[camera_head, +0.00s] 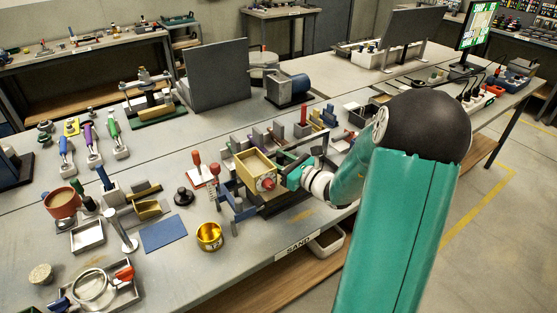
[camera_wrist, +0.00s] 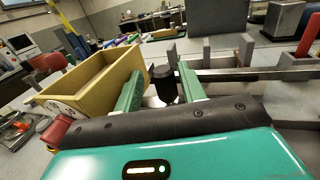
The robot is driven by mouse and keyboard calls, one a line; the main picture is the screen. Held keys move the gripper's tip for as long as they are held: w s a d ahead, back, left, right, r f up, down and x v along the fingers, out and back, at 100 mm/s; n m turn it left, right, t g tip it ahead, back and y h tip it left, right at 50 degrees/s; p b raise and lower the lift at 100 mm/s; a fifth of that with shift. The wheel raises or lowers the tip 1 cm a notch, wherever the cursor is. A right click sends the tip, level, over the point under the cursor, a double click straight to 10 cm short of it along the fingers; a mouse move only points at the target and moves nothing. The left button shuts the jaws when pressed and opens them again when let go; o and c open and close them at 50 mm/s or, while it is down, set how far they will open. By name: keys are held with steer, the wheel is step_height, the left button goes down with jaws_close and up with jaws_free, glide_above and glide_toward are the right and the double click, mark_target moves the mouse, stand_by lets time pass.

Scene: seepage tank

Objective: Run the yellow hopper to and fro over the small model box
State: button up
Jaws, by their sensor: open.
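The yellow hopper (camera_head: 256,169), an open-topped box, sits mid-bench in the head view with a red round knob (camera_head: 267,184) on its near face. In the wrist view the hopper (camera_wrist: 100,82) fills the left side, tilted in the picture. My gripper (camera_head: 291,174) is just right of the hopper. Its green fingers (camera_wrist: 162,76) are apart, with a dark upright knob (camera_wrist: 163,84) showing between them, not gripped. The left finger is close against the hopper's side; I cannot tell if they touch. The model box below is mostly hidden by the hopper and my arm.
A blue stand (camera_head: 236,207) is left of the hopper. A grey panel (camera_head: 216,75) stands behind. In the wrist view a metal rail (camera_wrist: 258,75) runs rightward.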

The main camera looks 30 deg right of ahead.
steer(key=shift+s+d, duration=0.25)
steer(key=shift+s, duration=0.25)
steer(key=v, duration=1.2)
steer(key=shift+s, duration=0.35)
